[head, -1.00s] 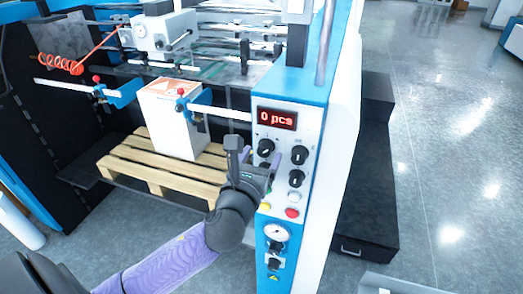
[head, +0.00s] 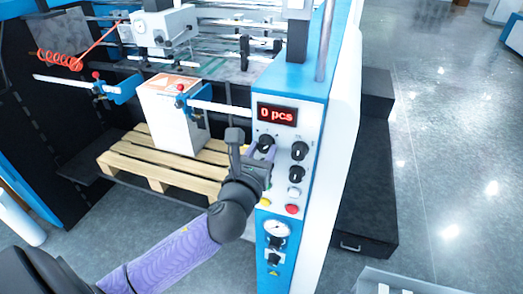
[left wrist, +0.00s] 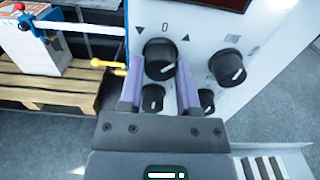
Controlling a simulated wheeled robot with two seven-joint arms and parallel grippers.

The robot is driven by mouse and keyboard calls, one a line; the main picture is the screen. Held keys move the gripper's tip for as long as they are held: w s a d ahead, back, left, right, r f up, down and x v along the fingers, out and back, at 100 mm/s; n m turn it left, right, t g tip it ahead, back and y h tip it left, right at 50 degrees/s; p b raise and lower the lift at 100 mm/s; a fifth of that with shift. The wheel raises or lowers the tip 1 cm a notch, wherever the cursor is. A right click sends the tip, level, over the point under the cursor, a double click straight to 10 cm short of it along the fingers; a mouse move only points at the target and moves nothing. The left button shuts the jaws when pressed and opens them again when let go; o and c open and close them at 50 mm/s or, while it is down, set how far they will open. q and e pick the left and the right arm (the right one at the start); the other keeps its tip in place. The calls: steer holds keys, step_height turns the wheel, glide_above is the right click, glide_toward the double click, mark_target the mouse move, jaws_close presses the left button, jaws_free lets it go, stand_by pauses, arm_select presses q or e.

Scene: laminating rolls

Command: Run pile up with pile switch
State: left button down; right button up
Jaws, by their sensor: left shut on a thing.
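The pile switch (left wrist: 160,58) is a black knob on the white control panel (left wrist: 204,16), with a down arrow, a 0 and an up arrow above it. It also shows in the head view (head: 267,142), at the upper left of the panel below the display. My left gripper (left wrist: 157,76) is shut on this knob, one purple finger on each side of it. In the head view my left gripper (head: 260,155) partly covers the panel. The pile (head: 174,118) is a tall white stack with an orange-printed top, standing on a wooden pallet (head: 123,160). My right gripper is out of view.
A red display (head: 277,115) reads 0 pcs. Other knobs (head: 298,151), a red button (head: 291,209) and a gauge (head: 276,230) sit close by on the panel. A blue-and-white guide bar (head: 215,106) crosses before the pile.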

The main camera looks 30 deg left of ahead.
arm_select(q)
steer(key=n+p, duration=0.1)
steer(key=n, duration=0.3)
steer(key=shift+n+p, duration=0.45)
steer(key=shift+n, duration=1.85)
steer(key=shift+c, duration=1.5)
jaws_free()
